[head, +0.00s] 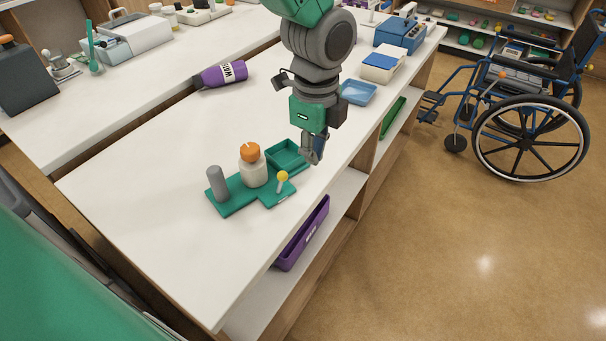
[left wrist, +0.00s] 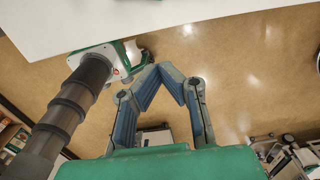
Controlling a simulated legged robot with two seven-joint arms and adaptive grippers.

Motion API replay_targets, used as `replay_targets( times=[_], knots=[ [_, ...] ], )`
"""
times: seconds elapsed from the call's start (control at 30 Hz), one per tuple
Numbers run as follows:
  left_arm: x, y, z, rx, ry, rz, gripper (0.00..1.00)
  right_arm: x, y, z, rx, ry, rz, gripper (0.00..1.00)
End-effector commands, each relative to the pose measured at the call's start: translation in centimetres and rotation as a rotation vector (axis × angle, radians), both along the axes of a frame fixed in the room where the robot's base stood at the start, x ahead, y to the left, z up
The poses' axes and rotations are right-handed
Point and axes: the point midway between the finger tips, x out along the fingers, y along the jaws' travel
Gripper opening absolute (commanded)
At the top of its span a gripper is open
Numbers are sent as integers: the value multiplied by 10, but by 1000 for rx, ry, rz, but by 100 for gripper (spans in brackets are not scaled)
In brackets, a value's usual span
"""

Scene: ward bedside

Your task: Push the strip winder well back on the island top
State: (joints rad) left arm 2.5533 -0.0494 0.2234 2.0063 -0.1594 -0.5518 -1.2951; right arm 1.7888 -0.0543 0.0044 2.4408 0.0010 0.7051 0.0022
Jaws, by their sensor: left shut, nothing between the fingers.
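The strip winder (head: 233,193) appears to be the green-based unit near the front edge of the white island top (head: 150,200). It carries a grey post (head: 216,183), a white bottle with an orange top (head: 254,172), a small green tray (head: 287,156) and a yellow-knobbed lever (head: 282,180). My left gripper (head: 313,157) is shut and empty, just right of the tray in the head view; I cannot tell whether they touch. In the left wrist view its fingers (left wrist: 165,68) meet at the tips over the floor, and the winder does not show. My right gripper is not in view.
A purple bottle (head: 221,75) lies behind on the top. A blue tray (head: 357,92) and white-and-blue boxes (head: 380,67) stand farther along. A purple bin (head: 302,233) is on the shelf below. A wheelchair (head: 520,120) stands at right.

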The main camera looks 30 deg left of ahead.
Motion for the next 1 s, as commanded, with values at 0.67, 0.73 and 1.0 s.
replay_targets(
  times=[0.67, 0.73, 1.0],
  knots=[
    [1, 26, -95, 0, 0, 4, 0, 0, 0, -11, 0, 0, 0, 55],
    [1, 33, -95, 0, 1, 3, 0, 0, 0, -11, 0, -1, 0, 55],
    [2, 42, -96, -1, 2, 1, 0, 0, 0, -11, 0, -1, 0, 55]
  ],
)
